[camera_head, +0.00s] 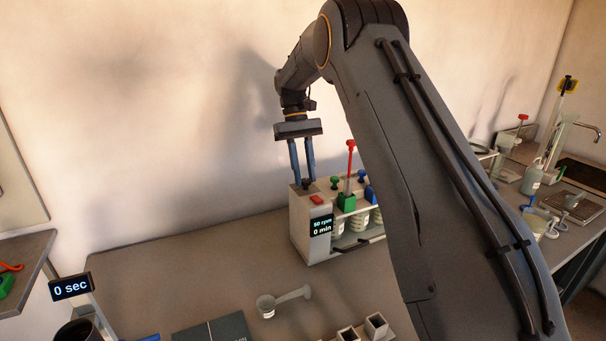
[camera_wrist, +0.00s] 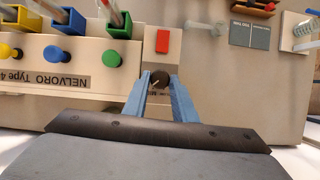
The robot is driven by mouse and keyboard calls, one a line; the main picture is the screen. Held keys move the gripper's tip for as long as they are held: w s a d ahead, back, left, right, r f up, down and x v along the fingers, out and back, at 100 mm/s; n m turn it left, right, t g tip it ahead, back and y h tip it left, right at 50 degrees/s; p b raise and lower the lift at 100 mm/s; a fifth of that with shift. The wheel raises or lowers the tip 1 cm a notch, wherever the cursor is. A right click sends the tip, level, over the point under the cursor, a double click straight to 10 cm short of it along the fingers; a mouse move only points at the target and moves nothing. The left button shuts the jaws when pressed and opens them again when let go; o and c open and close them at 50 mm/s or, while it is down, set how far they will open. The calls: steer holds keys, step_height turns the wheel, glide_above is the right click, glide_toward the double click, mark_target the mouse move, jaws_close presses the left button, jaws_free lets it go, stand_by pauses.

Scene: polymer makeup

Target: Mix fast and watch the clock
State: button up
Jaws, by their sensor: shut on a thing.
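The pale mixer (camera_head: 306,228) stands on the bench; its label reads NELVORO Type 4 in the wrist view (camera_wrist: 95,80). Its display (camera_head: 321,225) reads 50 rpm and 0 min. A red button (camera_head: 317,199) is on its top, also seen in the wrist view (camera_wrist: 162,41). My gripper (camera_head: 305,182) points down at the mixer's end. Its blue fingers are shut on a small dark knob (camera_wrist: 160,79) beside the red button. A separate timer display (camera_head: 71,287) reads 0 sec. Pale vessels (camera_head: 359,222) sit under the mixer.
Green (camera_wrist: 110,57), blue (camera_wrist: 53,54) and yellow (camera_wrist: 10,52) knobs line the mixer close beside my gripper. A red-topped stick (camera_head: 350,160) rises from a green block. The bench left of the mixer is clear.

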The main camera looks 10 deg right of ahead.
steer(key=m, duration=0.1)
steer(key=m+y, duration=0.1)
steer(key=m, duration=0.2)
steer(key=shift+d+m+y, duration=0.25)
steer(key=shift+m+y, duration=0.05)
steer(key=shift+y, duration=0.1)
steer(key=shift+s+d+m+t+y, duration=0.1)
steer(key=shift+m+t+y, duration=0.4)
steer(key=shift+m, duration=1.4)
steer(key=shift+p, duration=0.3)
steer(key=o, duration=1)
steer(key=shift+o, duration=0.2)
steer(key=shift+r, duration=0.1)
steer(key=b+v, duration=0.2)
steer(key=v, duration=0.5)
steer(key=shift+d+r, duration=0.2)
steer(key=shift+r, duration=0.05)
